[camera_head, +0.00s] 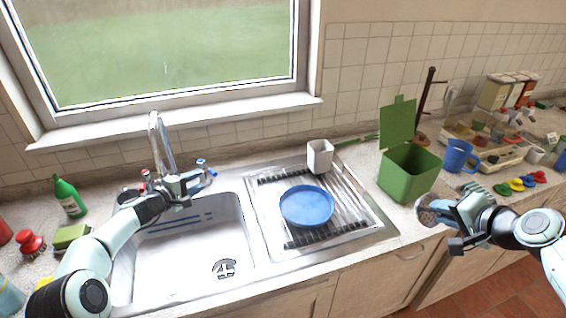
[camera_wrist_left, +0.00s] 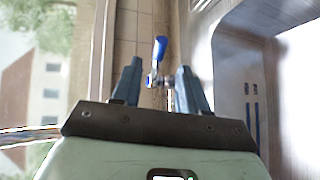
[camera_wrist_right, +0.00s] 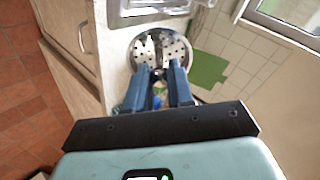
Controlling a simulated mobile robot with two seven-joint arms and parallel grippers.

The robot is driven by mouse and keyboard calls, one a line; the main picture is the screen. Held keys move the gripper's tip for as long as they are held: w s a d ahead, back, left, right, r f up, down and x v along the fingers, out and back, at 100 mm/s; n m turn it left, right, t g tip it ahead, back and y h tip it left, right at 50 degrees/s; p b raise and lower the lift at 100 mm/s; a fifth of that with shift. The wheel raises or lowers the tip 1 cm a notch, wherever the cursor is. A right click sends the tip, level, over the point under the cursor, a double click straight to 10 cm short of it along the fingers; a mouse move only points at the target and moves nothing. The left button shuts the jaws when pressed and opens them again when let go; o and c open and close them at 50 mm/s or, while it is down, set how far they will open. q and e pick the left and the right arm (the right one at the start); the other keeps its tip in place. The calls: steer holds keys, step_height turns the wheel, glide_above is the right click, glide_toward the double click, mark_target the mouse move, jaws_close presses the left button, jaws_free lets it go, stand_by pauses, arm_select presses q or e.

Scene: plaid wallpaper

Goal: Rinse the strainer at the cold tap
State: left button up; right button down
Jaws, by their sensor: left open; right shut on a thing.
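The strainer (camera_head: 428,213) is a round metal bowl with holes; its perforated face shows in the right wrist view (camera_wrist_right: 176,54). My right gripper (camera_head: 455,228) is shut on it and holds it in front of the counter's front edge, right of the sink. The cold tap's blue handle (camera_head: 207,166) is at the right of the tall chrome spout (camera_head: 160,145). My left gripper (camera_head: 196,184) is open just short of this handle. In the left wrist view the blue handle (camera_wrist_left: 159,48) shows beyond and between the open fingers. No water is visible under the spout, though my left arm hides part of that area.
The sink basin (camera_head: 190,250) is empty. A green open-lidded bin (camera_head: 409,172) and a blue mug (camera_head: 458,156) stand right. A green bottle (camera_head: 69,197) and red brush (camera_head: 31,243) stand left.

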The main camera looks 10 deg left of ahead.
mark_target(211, 171)
arm_select(q)
steer(key=p+x, duration=0.2)
steer(key=x, duration=0.4)
steer(key=shift+w+r+p, duration=0.15)
steer(key=shift+w+p, duration=0.2)
arm_select(e)
steer(key=r, duration=0.2)
steer(key=w+r, duration=0.1)
steer(key=r, duration=0.2)
steer(key=shift+w+r, duration=0.15)
steer(key=shift+w, duration=0.05)
arm_select(q)
steer(key=shift+w+d+f, duration=0.2)
steer(key=shift+w+f, duration=0.1)
steer(key=shift+w, duration=0.3)
arm_select(e)
steer(key=shift+w+r, duration=0.15)
steer(key=shift+r, duration=0.3)
arm_select(q)
steer(key=shift+s, duration=0.1)
steer(key=shift+c, duration=0.2)
jaws_close()
steer(key=shift+a, duration=0.1)
